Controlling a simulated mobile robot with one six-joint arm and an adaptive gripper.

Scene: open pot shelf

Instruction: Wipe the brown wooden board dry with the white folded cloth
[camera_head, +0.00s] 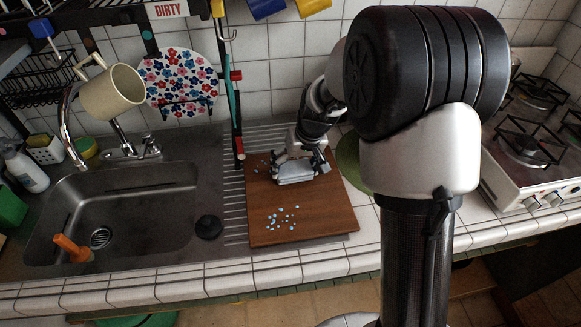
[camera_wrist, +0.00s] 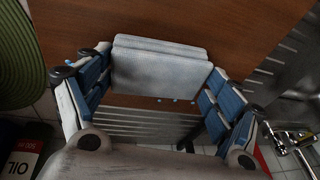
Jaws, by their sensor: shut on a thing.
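The brown wooden board (camera_head: 328,216) lies on the ribbed drainer right of the sink. Blue-white water drops (camera_head: 283,214) sit on its front left part, and a few more show near its back left edge. The white folded cloth (camera_head: 295,172) is on the back part of the board. My gripper (camera_head: 303,163) is over it from behind. In the wrist view the cloth (camera_wrist: 160,68) sits between the two blue-padded fingers of my gripper (camera_wrist: 160,80), against the board (camera_wrist: 240,30). A few drops show beside the cloth's lower edge.
The sink (camera_head: 120,215) is left of the board, with an orange-handled thing (camera_head: 72,247) in it. A rack post (camera_head: 235,110) rises behind the board's left side. A green round mat (camera_head: 350,160) is at right, near the stove (camera_head: 535,150).

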